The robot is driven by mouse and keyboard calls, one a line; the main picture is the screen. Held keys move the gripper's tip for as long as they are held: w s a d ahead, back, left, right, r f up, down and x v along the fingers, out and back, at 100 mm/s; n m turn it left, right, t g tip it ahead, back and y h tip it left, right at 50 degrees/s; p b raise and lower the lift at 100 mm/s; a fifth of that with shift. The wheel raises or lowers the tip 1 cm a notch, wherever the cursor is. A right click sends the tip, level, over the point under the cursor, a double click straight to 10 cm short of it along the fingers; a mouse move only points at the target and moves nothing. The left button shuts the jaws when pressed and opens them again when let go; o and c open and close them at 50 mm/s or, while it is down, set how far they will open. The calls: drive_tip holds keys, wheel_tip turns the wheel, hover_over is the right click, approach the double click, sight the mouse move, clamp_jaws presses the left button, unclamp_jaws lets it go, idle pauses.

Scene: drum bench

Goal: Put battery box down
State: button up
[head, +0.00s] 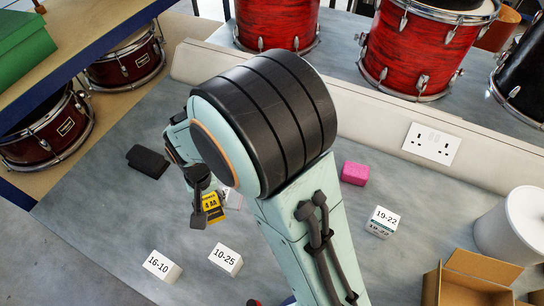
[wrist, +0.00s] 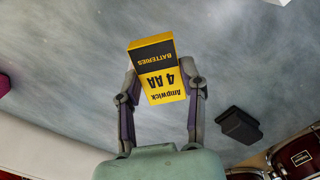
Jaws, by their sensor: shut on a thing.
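The battery box (wrist: 163,85) is yellow and black, marked "4 AA" and "BATTERIES". In the wrist view it sits between the two fingers of my gripper (wrist: 162,92), which is shut on it. In the head view the battery box (head: 209,203) shows near the middle left, partly hidden by my gripper (head: 203,205) and arm. The grey bench top (head: 100,205) lies below it. I cannot tell whether the box touches the bench.
A black item (head: 148,161) lies left of my gripper. White boxes marked 16-10 (head: 162,265), 10-25 (head: 226,259) and 19-22 (head: 382,221), a pink block (head: 355,173) and an open cardboard box (head: 470,280) also stand there. Bare bench shows at the front left.

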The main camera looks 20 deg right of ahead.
drive_tip(key=s+d+m, duration=0.2)
drive_tip(key=d+m, duration=0.8)
drive_tip(key=d, duration=1.5)
drive_tip(key=w+d+f, duration=0.1)
drive_tip(key=w+f, duration=0.1)
drive_tip(key=w, duration=0.1)
drive_tip(key=w+d+f, duration=0.2)
drive_tip(key=w+f, duration=0.1)
drive_tip(key=w, duration=0.1)
drive_tip(key=w+d+f, duration=0.2)
drive_tip(key=w+f, duration=0.1)
drive_tip(key=w, duration=0.1)
drive_tip(key=shift+w+d, duration=0.1)
drive_tip(key=shift+w, duration=0.05)
drive_tip(key=shift+w+d+f, duration=0.2)
drive_tip(key=shift+w+f, duration=0.2)
drive_tip(key=shift+f, duration=0.1)
drive_tip(key=shift+w+d+f, duration=0.1)
drive_tip(key=shift+w+f, duration=0.05)
drive_tip(key=shift+f, duration=1.5)
drive_tip(key=shift+f, duration=0.1)
drive_tip(key=o, duration=1.2)
